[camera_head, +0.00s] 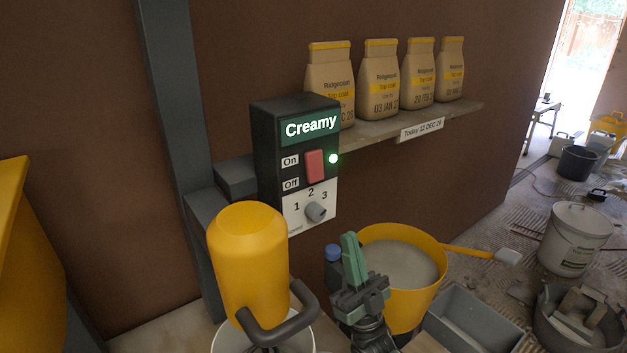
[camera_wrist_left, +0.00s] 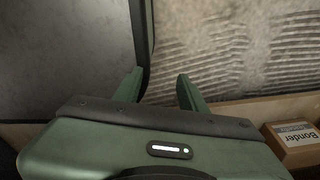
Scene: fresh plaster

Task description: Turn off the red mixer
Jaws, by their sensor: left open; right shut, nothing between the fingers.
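A dark control box (camera_head: 268,165) on the column has a lit green display reading "Creamy". Below is a grey dial (camera_head: 316,211) marked 1, 2, 3. I cannot tell which way the rocker is tipped. The mixer body (camera_head: 248,262) below looks yellow, not red, with a dark handle. My right gripper (camera_head: 350,238) is shut and empty, below and right of the box, touching nothing visible. My left gripper (camera_wrist_left: 159,78) is open and empty in the left wrist view.
A yellow bucket (camera_head: 429,290) of grey mix stands beside and behind my right gripper. A shelf (camera_head: 379,132) with several paper bags is right of the box. A grey trough (camera_head: 470,322) and white bucket (camera_head: 574,240) are farther right. A "Bonder" box (camera_wrist_left: 292,143) shows in the left wrist view.

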